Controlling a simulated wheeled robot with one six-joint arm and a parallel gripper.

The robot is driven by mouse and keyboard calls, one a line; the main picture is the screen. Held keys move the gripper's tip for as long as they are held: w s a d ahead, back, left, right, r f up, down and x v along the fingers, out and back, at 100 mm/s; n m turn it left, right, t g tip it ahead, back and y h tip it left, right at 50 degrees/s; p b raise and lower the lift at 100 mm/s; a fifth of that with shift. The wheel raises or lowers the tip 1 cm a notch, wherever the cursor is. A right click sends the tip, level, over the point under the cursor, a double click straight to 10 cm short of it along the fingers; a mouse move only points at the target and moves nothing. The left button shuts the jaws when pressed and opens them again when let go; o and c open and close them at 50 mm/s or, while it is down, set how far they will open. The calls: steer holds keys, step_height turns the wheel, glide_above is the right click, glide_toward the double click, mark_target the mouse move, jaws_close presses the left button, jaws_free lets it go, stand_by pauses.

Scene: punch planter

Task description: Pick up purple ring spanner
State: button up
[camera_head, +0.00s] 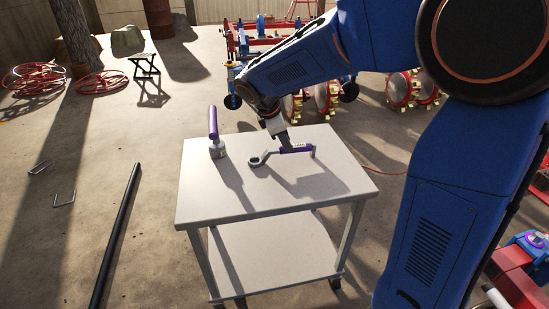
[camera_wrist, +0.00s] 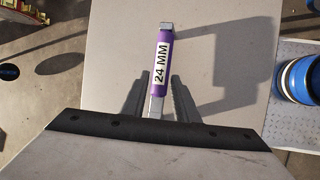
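The ring spanner lies on a pale cart top, its purple handle (camera_head: 297,149) to the right and its grey ring (camera_head: 258,160) to the left. In the wrist view the purple handle (camera_wrist: 161,60) carries a white "24 MM" label, and the ring end is hidden behind my gripper body. My gripper (camera_head: 284,142) points down over the spanner's middle. In the wrist view the fingers of my gripper (camera_wrist: 159,85) stand on either side of the handle and shank. They look open, with narrow gaps beside the spanner; contact is hard to judge.
Another purple-handled tool (camera_head: 213,124) stands upright at the cart's back left. The cart top (camera_head: 225,205) is otherwise clear. A dark pole (camera_head: 115,235) lies left of the cart. Red-framed machinery (camera_head: 405,88) stands behind it.

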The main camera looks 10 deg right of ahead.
steer(key=shift+d+x, duration=0.2)
steer(key=shift+x, duration=2.45)
steer(key=shift+s+r, duration=0.1)
jaws_close()
